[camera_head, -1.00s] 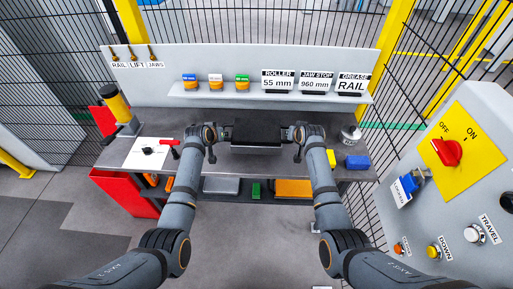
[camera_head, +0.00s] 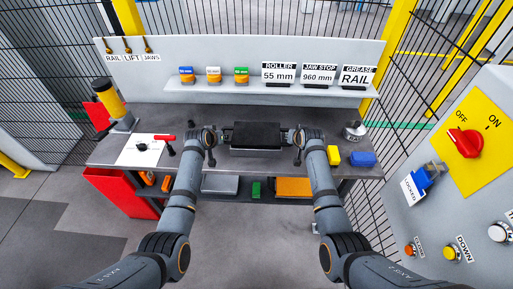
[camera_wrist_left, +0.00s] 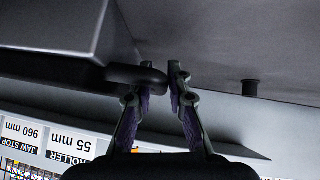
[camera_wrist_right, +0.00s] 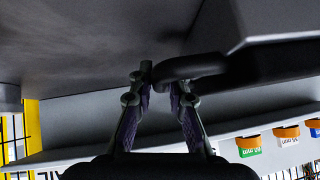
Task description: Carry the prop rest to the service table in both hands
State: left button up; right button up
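The prop rest (camera_head: 256,135) is a dark, flat-topped block with a handle at each end. It is level between my two hands, over the front middle of the service table (camera_head: 225,178). My left gripper (camera_head: 211,138) is closed around its left handle, which shows in the left wrist view (camera_wrist_left: 135,77). My right gripper (camera_head: 299,138) is closed around the right handle, also in the right wrist view (camera_wrist_right: 195,68). The block's underside is hidden, so I cannot tell whether it touches the tabletop.
A white plate with a red lever (camera_head: 163,138) and a yellow-black cylinder (camera_head: 108,98) stand on the left. A metal cup (camera_head: 353,131), yellow block (camera_head: 333,155) and blue block (camera_head: 362,159) are on the right. A labelled shelf (camera_head: 220,92) runs behind; a control panel (camera_head: 455,180) stands at right.

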pick_arm(q)
jog(key=shift+o, duration=1.2)
jog(key=shift+s+r, duration=0.15)
jog(key=shift+s, duration=0.05)
pick_arm(e)
jog(key=shift+o, duration=1.2)
jog(key=shift+s+r, duration=0.1)
jog(key=shift+r, duration=0.15)
pick_arm(q)
jog(key=shift+o, duration=0.4)
jog(key=shift+s+r, duration=0.2)
pick_arm(e)
jog(key=shift+o, duration=0.3)
jog(key=shift+s+r, duration=0.15)
jog(key=shift+s, duration=0.05)
pick_arm(q)
jog(key=shift+w+f, duration=0.1)
jog(key=shift+w, duration=0.05)
pick_arm(e)
jog(key=shift+w, duration=0.15)
jog(key=shift+f, duration=0.2)
pick_arm(q)
jog(key=v, duration=1.2)
pick_arm(e)
jog(key=v, duration=1.2)
jog(key=shift+r, duration=0.1)
pick_arm(q)
jog(key=v, duration=0.9)
